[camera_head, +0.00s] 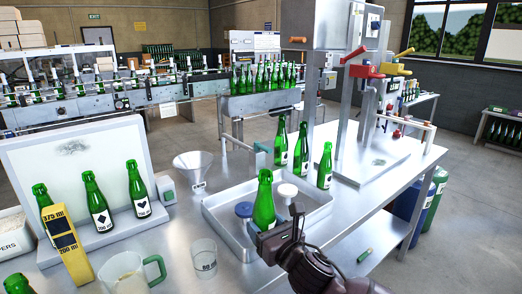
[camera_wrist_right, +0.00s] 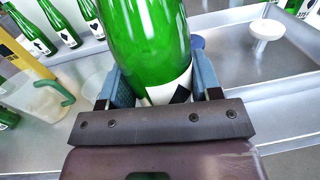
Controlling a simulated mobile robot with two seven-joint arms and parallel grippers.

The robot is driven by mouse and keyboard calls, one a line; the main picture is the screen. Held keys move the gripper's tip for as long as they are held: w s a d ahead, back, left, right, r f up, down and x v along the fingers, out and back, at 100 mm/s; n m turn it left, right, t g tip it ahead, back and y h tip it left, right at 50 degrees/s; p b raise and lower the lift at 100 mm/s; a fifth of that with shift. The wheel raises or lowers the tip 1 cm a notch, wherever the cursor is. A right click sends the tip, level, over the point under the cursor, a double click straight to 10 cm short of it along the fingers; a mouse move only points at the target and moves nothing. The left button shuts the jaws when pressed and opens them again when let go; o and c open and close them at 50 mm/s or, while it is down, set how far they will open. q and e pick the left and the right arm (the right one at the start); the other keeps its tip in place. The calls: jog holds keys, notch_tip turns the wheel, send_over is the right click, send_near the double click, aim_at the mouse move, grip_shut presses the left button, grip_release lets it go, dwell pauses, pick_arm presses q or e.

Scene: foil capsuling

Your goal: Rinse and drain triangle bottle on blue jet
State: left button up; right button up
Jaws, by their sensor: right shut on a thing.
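My right gripper (camera_head: 268,232) is shut on a green bottle (camera_head: 264,203), which stands upright, neck up, at the front of the metal tray (camera_head: 222,238). In the right wrist view, the fingers sit on both sides of the bottle (camera_wrist_right: 150,40) at its white label. The label's dark mark is partly hidden, so I cannot tell its full shape. The blue jet (camera_head: 243,209) is a round blue piece in the tray, left of and behind the bottle; its edge also shows in the wrist view (camera_wrist_right: 198,42). My left gripper is not in view.
A white jet (camera_head: 288,190) is in the same tray. Three green bottles (camera_head: 98,205) stand by a white panel at left. More bottles (camera_head: 281,143) stand behind the tray. A funnel (camera_head: 195,168), a glass (camera_head: 203,258) and a green-handled jug (camera_head: 128,274) are left of it.

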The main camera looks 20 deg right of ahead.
pick_arm(q)
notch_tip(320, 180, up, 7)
jog(key=p, duration=0.8)
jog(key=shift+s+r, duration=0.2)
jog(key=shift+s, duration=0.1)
pick_arm(e)
jog(key=w+d+r+m, duration=0.1)
jog(key=w+r+m, duration=0.2)
jog(key=m, duration=0.8)
jog(key=w+d+r+m+y, duration=0.1)
jog(key=w+r+m, duration=0.3)
jog(key=m, duration=0.8)
jog(key=w+r+m, duration=0.4)
jog(key=r+m, duration=0.2)
jog(key=m, duration=0.5)
jog(key=shift+d+r+m+g, duration=0.15)
jog(key=shift+d+m+g, duration=0.15)
jog(key=shift+d+m, duration=0.1)
